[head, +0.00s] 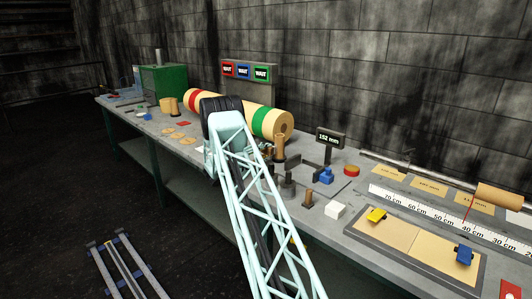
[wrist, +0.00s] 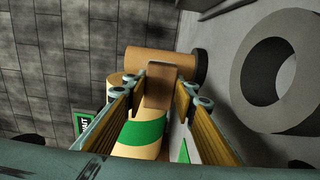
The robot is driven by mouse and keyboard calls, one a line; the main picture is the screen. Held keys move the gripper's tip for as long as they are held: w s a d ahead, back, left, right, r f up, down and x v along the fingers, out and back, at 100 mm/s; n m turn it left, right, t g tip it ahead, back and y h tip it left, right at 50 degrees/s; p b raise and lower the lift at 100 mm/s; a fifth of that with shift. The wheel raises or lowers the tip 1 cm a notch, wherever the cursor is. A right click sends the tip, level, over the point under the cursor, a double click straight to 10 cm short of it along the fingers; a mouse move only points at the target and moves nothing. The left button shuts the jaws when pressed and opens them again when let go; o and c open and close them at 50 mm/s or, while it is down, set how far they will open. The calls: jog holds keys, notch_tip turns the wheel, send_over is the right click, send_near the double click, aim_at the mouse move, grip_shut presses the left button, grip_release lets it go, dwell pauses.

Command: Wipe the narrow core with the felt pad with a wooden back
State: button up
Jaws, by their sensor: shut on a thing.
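In the wrist view a tan core (wrist: 150,58) with a dark base lies just beyond my fingertips. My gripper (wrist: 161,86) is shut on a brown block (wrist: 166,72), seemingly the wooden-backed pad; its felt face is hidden. The block overlaps the core in the picture; I cannot tell whether they touch.
A large tan roll (head: 262,122) with red and green bands lies beside my arm. Another tan core (head: 498,196) lies by the ruler (head: 440,215). A 152 mm display (head: 330,138), blue part (head: 326,175) and white block (head: 335,211) stand nearby.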

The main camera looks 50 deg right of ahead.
aim_at(274, 153)
jog(key=shift+s+d+b, duration=0.1)
jog(key=shift+d+b, duration=0.45)
jog(key=shift+d, duration=0.35)
dwell(0.8)
jog(key=shift+s, duration=0.2)
jog(key=shift+s+a+b, duration=0.2)
jog(key=shift+s+b, duration=0.2)
jog(key=shift+s, duration=0.6)
jog(key=shift+s+a+b, duration=0.15)
jog(key=shift+s+b, duration=0.25)
jog(key=shift+s, duration=0.55)
jog(key=shift+s+f+b, duration=0.1)
jog(key=shift+f+b, duration=0.05)
jog(key=shift+b, duration=0.35)
jog(key=shift+w+r+b, duration=0.3)
jog(key=shift+w+b, duration=0.2)
jog(key=shift+w, duration=0.1)
jog(key=shift+w+d+f+b, duration=0.15)
jog(key=shift+w+b, duration=0.15)
jog(key=shift+w, duration=0.45)
jog(key=shift+w+d+b, duration=0.15)
jog(key=shift+w+b, duration=0.15)
jog(key=shift+w, duration=0.45)
